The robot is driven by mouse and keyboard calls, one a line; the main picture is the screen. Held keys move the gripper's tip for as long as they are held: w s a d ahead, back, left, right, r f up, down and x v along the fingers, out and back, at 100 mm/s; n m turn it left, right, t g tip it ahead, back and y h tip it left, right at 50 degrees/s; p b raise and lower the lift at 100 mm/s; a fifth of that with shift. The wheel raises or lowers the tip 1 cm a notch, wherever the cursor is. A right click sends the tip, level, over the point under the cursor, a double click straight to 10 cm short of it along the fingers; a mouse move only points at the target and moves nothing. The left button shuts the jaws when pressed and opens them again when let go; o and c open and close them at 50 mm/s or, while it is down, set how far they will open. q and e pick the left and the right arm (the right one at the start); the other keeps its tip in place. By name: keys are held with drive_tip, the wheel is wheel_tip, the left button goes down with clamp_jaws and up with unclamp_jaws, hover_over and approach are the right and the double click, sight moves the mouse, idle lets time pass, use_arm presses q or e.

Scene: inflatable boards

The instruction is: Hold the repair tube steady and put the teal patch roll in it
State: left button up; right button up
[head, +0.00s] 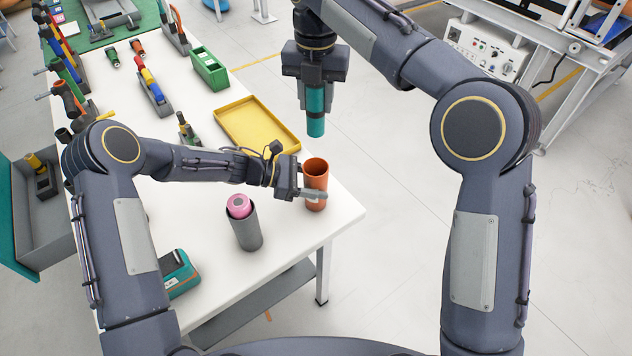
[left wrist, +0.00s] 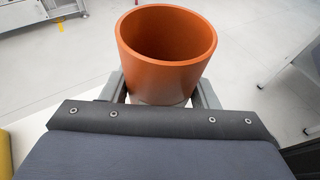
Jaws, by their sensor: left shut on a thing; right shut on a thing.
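The repair tube is an orange, open-topped cylinder (head: 316,174) standing upright near the right corner of the white table. My left gripper (head: 313,194) is shut on its side, and the left wrist view shows the tube (left wrist: 166,50) between the two fingers with its mouth open and empty as far as I can see. The teal patch roll (head: 316,110) hangs upright from my right gripper (head: 316,84), which is shut on its upper part. The roll's lower end is above the tube's mouth in the head view, apart from it. The depth between them is hard to tell.
A grey tube (head: 246,231) with a pink roll (head: 239,206) in it stands left of the orange tube. A yellow tray (head: 257,126) lies behind. A teal device (head: 177,273) sits at the near left edge. Several tools and a green box (head: 210,68) stand farther back.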

wheel_tip(320, 180, down, 12)
idle(1.4)
drive_tip(key=shift+f, duration=0.1)
drive_tip(key=o, duration=1.1)
drive_tip(key=shift+c, duration=0.2)
wheel_tip(320, 180, up, 12)
use_arm(q)
drive_tip(key=o, duration=1.1)
drive_tip(key=shift+c, duration=0.2)
